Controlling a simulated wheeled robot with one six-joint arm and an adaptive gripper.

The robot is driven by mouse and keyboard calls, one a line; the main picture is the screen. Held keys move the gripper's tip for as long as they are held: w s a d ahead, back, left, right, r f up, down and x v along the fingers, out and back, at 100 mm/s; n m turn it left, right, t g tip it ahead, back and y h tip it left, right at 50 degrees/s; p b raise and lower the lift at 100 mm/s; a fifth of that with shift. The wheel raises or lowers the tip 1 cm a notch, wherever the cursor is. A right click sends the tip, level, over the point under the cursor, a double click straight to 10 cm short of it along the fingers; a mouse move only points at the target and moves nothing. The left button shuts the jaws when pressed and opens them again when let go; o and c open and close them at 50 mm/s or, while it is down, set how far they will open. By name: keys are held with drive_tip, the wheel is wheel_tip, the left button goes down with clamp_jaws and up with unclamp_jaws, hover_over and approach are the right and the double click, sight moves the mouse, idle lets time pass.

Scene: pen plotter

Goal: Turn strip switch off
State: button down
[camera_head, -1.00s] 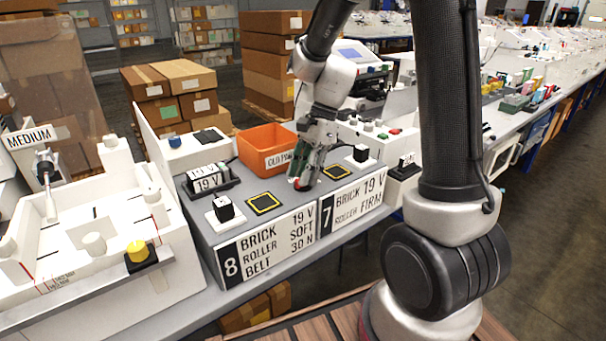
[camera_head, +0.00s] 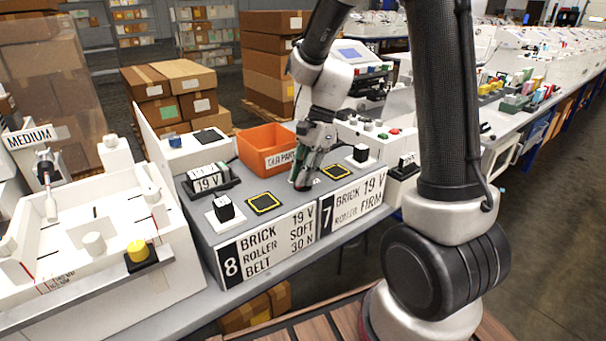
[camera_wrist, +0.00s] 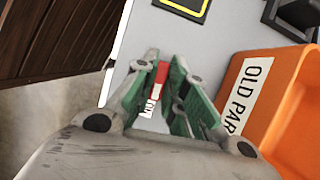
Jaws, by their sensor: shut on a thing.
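A small red piece (camera_wrist: 162,73) with white parts on either side, one with dark marks, shows between my fingers in the wrist view; I take it for the strip switch. My gripper (camera_head: 303,184) has its green and grey fingers pointing down at the grey bench top, between two yellow-edged black pads. In the wrist view my gripper (camera_wrist: 164,70) is shut on the red piece, with a finger on each side. The fingers hide the red piece in the head view. Which way the switch is set cannot be told.
An orange bin (camera_head: 262,146) stands just behind my gripper; it also shows at the right of the wrist view (camera_wrist: 285,90). A left pad (camera_head: 263,203) and a right pad (camera_head: 335,171) flank the fingers. Black holders with white-labelled bricks (camera_head: 208,180) stand left.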

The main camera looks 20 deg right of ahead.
drive_tip(key=n, duration=0.2)
drive_tip(key=n+g, duration=0.1)
drive_tip(key=n, duration=0.1)
drive_tip(key=shift+n+g+h, duration=0.3)
drive_tip(key=shift+h, duration=0.1)
drive_tip(key=n+g+h, duration=0.1)
drive_tip(key=n, duration=0.3)
drive_tip(key=shift+w+n, duration=0.1)
drive_tip(key=shift+n, duration=0.2)
drive_tip(key=n+h, duration=0.2)
drive_tip(key=n, duration=0.2)
drive_tip(key=shift+n+h, duration=0.7)
drive_tip(key=shift+n, duration=1.3)
drive_tip(key=c, duration=1.5)
unclamp_jaws()
drive_tip(key=shift+o, duration=0.2)
